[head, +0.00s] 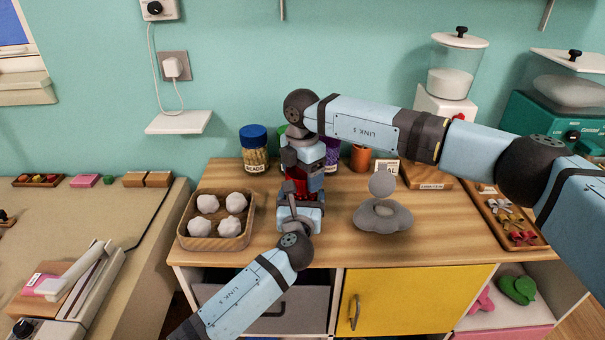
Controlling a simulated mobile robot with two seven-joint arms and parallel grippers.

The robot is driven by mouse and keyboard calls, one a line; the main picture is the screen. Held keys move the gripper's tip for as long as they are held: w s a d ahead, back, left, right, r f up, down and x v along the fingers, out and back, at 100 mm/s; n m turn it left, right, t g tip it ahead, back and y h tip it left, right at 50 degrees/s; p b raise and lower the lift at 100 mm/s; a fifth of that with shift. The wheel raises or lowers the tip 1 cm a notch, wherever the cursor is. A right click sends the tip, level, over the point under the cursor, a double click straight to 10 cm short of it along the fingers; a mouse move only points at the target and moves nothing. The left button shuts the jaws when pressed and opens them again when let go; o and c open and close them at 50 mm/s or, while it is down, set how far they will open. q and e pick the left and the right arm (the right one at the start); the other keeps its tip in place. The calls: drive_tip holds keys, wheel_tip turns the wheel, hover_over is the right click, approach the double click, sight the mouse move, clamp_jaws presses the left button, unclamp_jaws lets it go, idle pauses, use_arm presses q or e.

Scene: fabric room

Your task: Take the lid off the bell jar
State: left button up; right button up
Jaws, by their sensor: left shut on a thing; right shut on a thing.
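A jar with red contents (296,189) stands on the wooden counter, mostly hidden behind my two grippers; I take it to be the bell jar, though no label on it can be read. My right gripper (302,170) comes down from above and is shut at the top of this jar, where it hides the lid. My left gripper (294,203) reaches in from the front and is shut on the lower part of the jar. Whether the lid is seated or apart cannot be seen.
A blue-lidded bead jar (254,150) stands left behind, a purple jar (331,155) right behind. A wooden tray of white lumps (216,244) is at left. A grey scale-like object (383,218) is at right. A tray of bows (515,238) lies further right.

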drive_tip(key=n, duration=0.6)
drive_tip(key=shift+n, duration=0.3)
drive_tip(key=n, duration=1.4)
drive_tip(key=shift+n, duration=0.4)
drive_tip(key=n, duration=0.6)
drive_tip(key=shift+a+r, duration=0.1)
drive_tip(key=n, duration=0.4)
drive_tip(key=shift+n, duration=0.3)
drive_tip(key=n, duration=1.4)
drive_tip(key=shift+r, duration=0.2)
drive_tip(key=shift+r, duration=0.95)
